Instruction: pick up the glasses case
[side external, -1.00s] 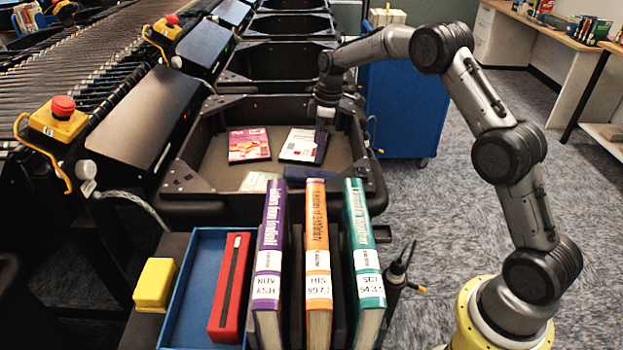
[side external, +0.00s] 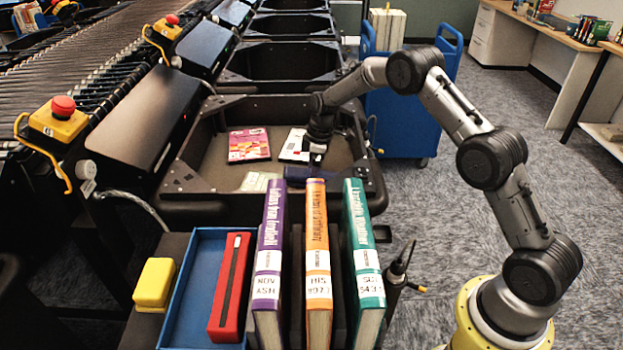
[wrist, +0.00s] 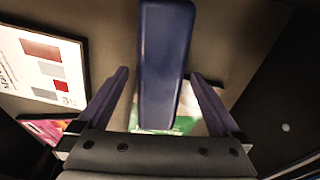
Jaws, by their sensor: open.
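The glasses case is a long dark blue case (wrist: 163,50) in the wrist view, running away from my gripper's palm. In the side view its end (side external: 297,173) shows low in the black bin (side external: 200,150), partly hidden by the upright books. My gripper (wrist: 160,76) is open and empty, with one finger on each side of the case. I cannot tell whether the fingers touch it. In the side view my gripper (side external: 317,156) points down into the bin, just above the case.
A pink book (side external: 249,145) and a white-covered book (side external: 294,146) lie in the bin, with a pale green item (side external: 258,181) near its front. Purple (side external: 269,245), orange (side external: 318,245) and teal (side external: 362,245) books stand before it. A blue tray (side external: 190,290) holds a red case (side external: 229,287).

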